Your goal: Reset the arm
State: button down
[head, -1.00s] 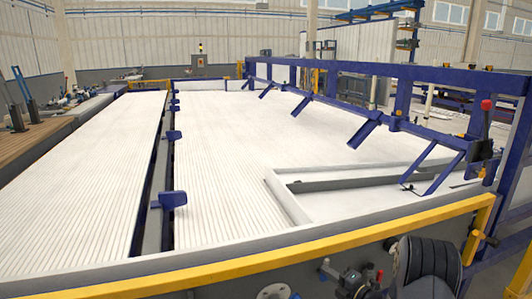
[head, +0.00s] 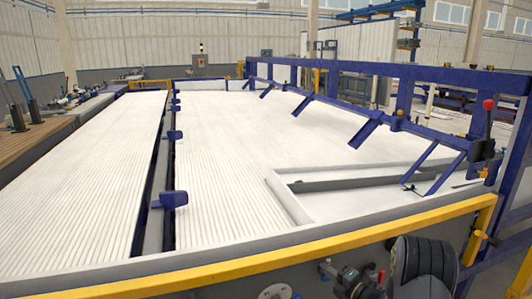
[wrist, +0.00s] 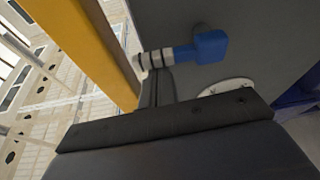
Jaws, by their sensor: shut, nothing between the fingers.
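My gripper (wrist: 157,80) shows in the wrist view as narrow dark fingers, shut together and empty, beyond a wide black body that fills the bottom of the picture. The fingers point at a grey panel (wrist: 250,30) and a blue fitting with a white-and-black banded stem (wrist: 205,48). I cannot tell whether they touch the fitting.
A yellow rail (head: 300,247) runs along the near edge of the pipe rack. White pipes (head: 90,170) lie in two beds split by a dark gap with blue stops (head: 173,199). A blue frame (head: 420,75) with slanted arms stands at the right. A red-knobbed lever (head: 488,105) stands there too.

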jog(key=shift+a+f, duration=0.25)
jog(key=shift+a, duration=0.3)
jog(key=shift+s+a+f+n+h+b, duration=0.1)
jog(key=shift+s+a+n+h+b, duration=0.1)
jog(key=shift+n, duration=0.3)
jog(key=shift+s+a+f+n+h+b, duration=0.1)
jog(key=shift+n+h+b, duration=0.1)
jog(key=shift+n, duration=0.3)
jog(key=n+b, duration=0.1)
jog(key=a+f+n+h, duration=0.1)
jog(key=n+g+b, duration=0.1)
jog(key=n, duration=0.1)
jog(key=shift+s+a+f+b, duration=0.25)
jog(key=shift+a+f+b, duration=0.05)
jog(key=shift+f+b, duration=0.1)
jog(key=f+n+h+b, duration=0.1)
jog(key=n+b, duration=0.1)
jog(key=f+n+h+b, duration=0.1)
jog(key=shift+s+a+f+n+b, duration=0.15)
jog(key=shift+a+f+n+b, duration=0.05)
jog(key=shift+a+n+b, duration=0.2)
jog(key=shift+f+n+h+b, duration=0.45)
jog(key=shift+n+h+b, duration=0.35)
jog(key=shift+n+h, duration=0.1)
